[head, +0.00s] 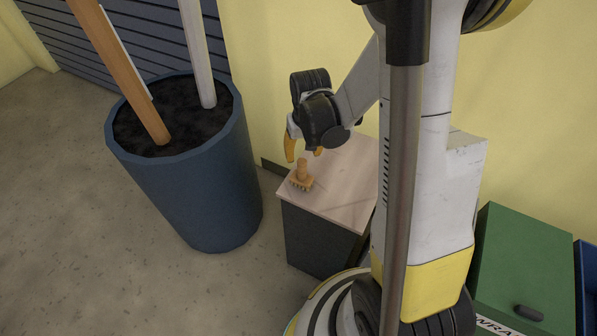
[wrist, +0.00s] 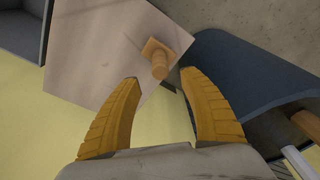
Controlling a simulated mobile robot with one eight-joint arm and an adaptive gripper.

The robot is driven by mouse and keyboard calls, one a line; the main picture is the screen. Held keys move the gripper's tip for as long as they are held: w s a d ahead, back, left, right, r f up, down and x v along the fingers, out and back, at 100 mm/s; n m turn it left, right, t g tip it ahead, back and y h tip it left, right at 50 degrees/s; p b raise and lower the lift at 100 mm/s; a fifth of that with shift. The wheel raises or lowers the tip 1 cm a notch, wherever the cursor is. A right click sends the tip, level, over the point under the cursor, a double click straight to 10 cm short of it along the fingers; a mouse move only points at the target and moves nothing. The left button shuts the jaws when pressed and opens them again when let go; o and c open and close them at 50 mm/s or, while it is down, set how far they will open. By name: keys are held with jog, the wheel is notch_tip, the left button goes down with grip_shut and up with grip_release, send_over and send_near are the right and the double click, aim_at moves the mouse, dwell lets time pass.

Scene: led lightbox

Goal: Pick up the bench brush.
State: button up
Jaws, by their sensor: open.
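The bench brush (head: 302,176) is a small orange-brown brush with an upright knob handle and bristles below. It stands on the light wooden top of a small dark cabinet (head: 338,200), near the top's front left corner. In the wrist view the brush (wrist: 159,58) lies ahead of the fingertips, between their lines. My gripper (head: 303,150) has yellow fingers, spread open and empty, just above the brush in the head view. In the wrist view my gripper (wrist: 160,76) shows both fingers apart, with the brush not touched by either.
A big blue planter (head: 200,185) with dark soil and wooden posts stands left of the cabinet. It also shows at right in the wrist view (wrist: 235,70). A yellow wall (head: 270,60) is behind the cabinet. A green box (head: 525,265) stands at the right.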

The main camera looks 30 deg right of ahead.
aim_at(301, 169)
jog(key=f+b, duration=0.1)
jog(key=f, duration=0.2)
jog(key=w+f+b, duration=0.1)
jog(key=f, duration=0.2)
jog(key=f+b, duration=0.2)
jog(key=f, duration=0.1)
jog(key=shift+w+d+f, duration=0.1)
jog(key=shift+w+f, duration=0.05)
jog(key=shift+f, duration=0.05)
jog(key=shift+r, duration=0.1)
grip_shut()
